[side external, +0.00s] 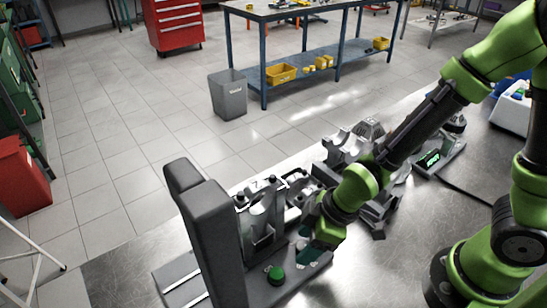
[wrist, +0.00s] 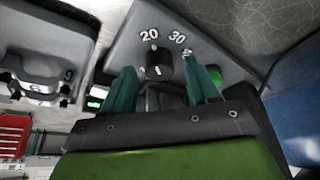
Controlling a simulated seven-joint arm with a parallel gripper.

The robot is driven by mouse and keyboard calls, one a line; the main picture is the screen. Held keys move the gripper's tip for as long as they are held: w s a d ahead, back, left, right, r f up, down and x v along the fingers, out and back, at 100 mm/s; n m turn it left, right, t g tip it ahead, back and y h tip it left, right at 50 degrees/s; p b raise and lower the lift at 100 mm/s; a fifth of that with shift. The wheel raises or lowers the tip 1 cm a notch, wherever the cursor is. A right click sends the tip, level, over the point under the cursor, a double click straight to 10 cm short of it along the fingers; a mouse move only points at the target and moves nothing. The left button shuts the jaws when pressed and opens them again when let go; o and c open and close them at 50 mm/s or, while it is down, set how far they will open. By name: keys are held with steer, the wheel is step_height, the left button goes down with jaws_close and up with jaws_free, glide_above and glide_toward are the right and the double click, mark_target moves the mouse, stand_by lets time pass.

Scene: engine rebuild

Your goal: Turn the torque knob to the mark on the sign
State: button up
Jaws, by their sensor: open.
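The torque knob (wrist: 159,64) is a small black dial with a white line, on a dark grey panel (wrist: 216,48) printed with 20 and 30. In the side view my gripper (side external: 306,246) is low over the fixture and hides the knob. A small dark unit with lit green characters (side external: 432,158) stands farther right, too small to read. I cannot make out a sign.
A green button (side external: 276,273) sits close to my gripper, also showing in the wrist view (wrist: 215,77) beside the right finger. A tall dark grey upright (side external: 212,230) stands left. Grey metal engine parts (side external: 350,145) lie behind. Bare bench (side external: 380,265) is free at right.

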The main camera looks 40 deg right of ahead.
steer(key=shift+f, duration=0.1)
steer(key=shift+c, duration=0.2)
steer(key=c, duration=1)
steer(key=shift+s+a+m+h, duration=0.1)
steer(key=shift+m+h, duration=0.3)
steer(key=shift+m, duration=0.8)
steer(key=shift+m+t, duration=0.3)
steer(key=shift+m, duration=0.1)
steer(key=shift+m+h, duration=0.3)
steer(key=shift+m, duration=0.3)
steer(key=o, duration=1)
steer(key=shift+o, duration=0.2)
